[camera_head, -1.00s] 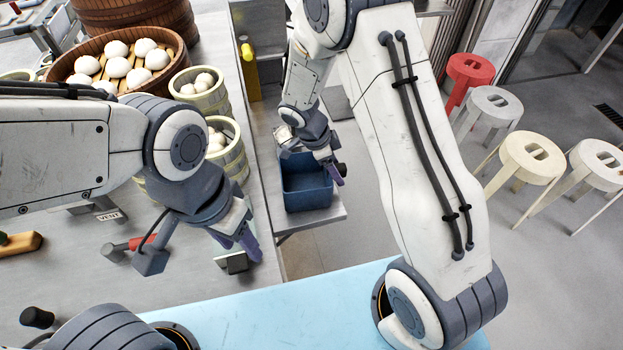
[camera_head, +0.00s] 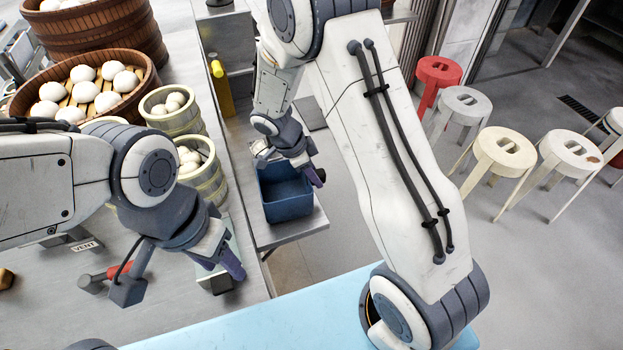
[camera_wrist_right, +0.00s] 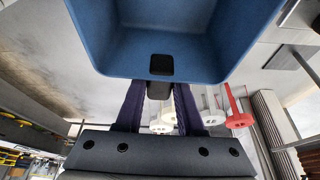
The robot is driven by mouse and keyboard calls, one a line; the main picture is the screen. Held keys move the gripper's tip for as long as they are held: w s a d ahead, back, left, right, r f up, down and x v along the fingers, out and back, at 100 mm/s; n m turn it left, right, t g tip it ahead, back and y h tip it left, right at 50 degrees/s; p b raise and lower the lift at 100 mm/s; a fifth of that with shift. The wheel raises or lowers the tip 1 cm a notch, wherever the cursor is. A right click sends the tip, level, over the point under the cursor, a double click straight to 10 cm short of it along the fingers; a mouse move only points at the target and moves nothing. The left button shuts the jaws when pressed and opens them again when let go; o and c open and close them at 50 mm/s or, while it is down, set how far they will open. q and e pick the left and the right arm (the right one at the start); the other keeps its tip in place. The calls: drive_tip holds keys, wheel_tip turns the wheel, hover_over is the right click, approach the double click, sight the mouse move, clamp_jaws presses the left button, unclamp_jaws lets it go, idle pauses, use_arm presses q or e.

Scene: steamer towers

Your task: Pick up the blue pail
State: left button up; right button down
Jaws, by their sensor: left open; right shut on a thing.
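The blue pail (camera_head: 287,203) is an open, square-sided bin at the low steel shelf (camera_head: 290,233) right of the counter. I cannot tell whether its base touches the shelf. My right gripper (camera_head: 312,178) is at the pail's upper edge and shut on it. In the right wrist view the pail (camera_wrist_right: 115,55) fills the upper part and looks empty inside. There the purple fingers of the right gripper (camera_wrist_right: 158,100) flank a dark tab on its wall. My left gripper (camera_head: 228,272) is open and empty over the counter's right edge.
Steamer baskets with white buns (camera_head: 95,88) stand on the counter at upper left. A yellow bottle (camera_head: 221,88) stands beyond the pail. Several stools (camera_head: 500,150) stand at right. A red-handled tool (camera_head: 118,270) lies near my left gripper. Floor right of the shelf is clear.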

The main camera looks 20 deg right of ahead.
drive_tip(key=r, duration=0.3)
drive_tip(key=shift+s+d+b, duration=0.1)
drive_tip(key=shift+s+b, duration=0.15)
drive_tip(key=shift+b, duration=0.15)
drive_tip(key=s+d+r+b, duration=0.2)
drive_tip(key=s+r, duration=0.4)
drive_tip(key=s, duration=0.5)
drive_tip(key=shift+d+r, duration=0.3)
drive_tip(key=shift+r, duration=0.05)
drive_tip(key=c, duration=1.4)
unclamp_jaws()
drive_tip(key=shift+w, duration=0.1)
clamp_jaws()
